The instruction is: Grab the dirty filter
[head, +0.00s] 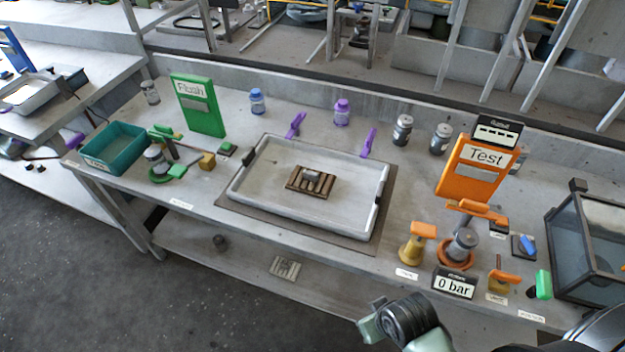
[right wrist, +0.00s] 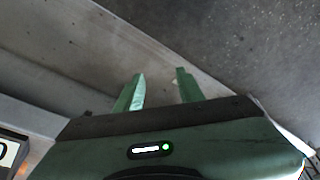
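Several grey cylindrical filters stand on the bench; I cannot tell from their looks which one is dirty. One filter (head: 156,158) sits in the green flush station at the left. Another filter (head: 462,244) sits in the orange test station at the right. Two more, a filter (head: 403,130) and a filter (head: 440,139), stand at the back, and a filter (head: 150,92) stands at the back left. My right gripper (right wrist: 159,90) is open and empty in the right wrist view, fingers apart over the bench edge and floor. My left gripper is not in view.
A white tray (head: 247,196) holding a brown slatted block (head: 312,182) lies mid-bench. A teal bin (head: 112,150), green Flush sign (head: 199,105), orange Test sign (head: 468,180), 0 bar display (head: 454,284) and glass-sided box (head: 590,245) stand around it. Purple clips flank the tray's back.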

